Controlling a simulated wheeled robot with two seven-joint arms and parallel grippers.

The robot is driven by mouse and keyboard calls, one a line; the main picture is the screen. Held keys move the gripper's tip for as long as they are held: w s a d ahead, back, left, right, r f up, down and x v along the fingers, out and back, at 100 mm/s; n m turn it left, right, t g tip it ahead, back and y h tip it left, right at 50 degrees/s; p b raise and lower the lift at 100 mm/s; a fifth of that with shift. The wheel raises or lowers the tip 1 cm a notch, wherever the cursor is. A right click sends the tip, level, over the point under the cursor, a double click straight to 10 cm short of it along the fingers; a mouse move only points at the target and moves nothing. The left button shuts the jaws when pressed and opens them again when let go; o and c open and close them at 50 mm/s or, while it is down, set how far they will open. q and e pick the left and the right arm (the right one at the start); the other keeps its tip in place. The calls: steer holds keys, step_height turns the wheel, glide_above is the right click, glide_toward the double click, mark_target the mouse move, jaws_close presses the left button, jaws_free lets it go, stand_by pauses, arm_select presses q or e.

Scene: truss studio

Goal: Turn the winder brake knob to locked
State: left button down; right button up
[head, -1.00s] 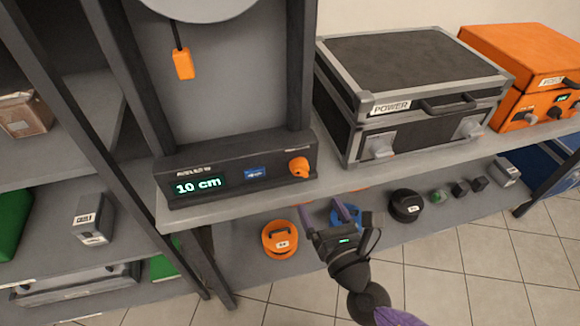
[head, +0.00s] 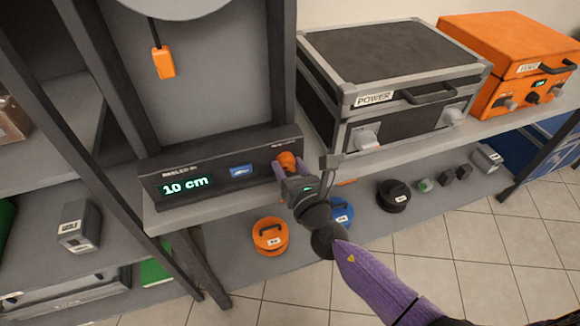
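The winder (head: 206,148) stands on the upper shelf, with a dark control bar along its base. The bar carries a green display (head: 185,187) reading "10 cm", a small blue label (head: 241,171) and the orange brake knob (head: 287,160) at its right end. My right gripper (head: 291,170) is at the knob, with its purple fingers reaching to either side of it. The gripper body hides part of the knob, and I cannot tell whether the fingers touch it. An orange tag (head: 163,62) hangs on a cord above the bar. My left gripper is not in view.
A black POWER case (head: 390,60) and an orange case (head: 510,50) stand right of the winder on the same shelf. The lower shelf holds an orange weight (head: 270,236), a blue weight (head: 341,212), a black weight (head: 393,195) and small blocks. A dark post (head: 90,130) stands at left.

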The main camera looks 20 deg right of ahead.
jaws_close()
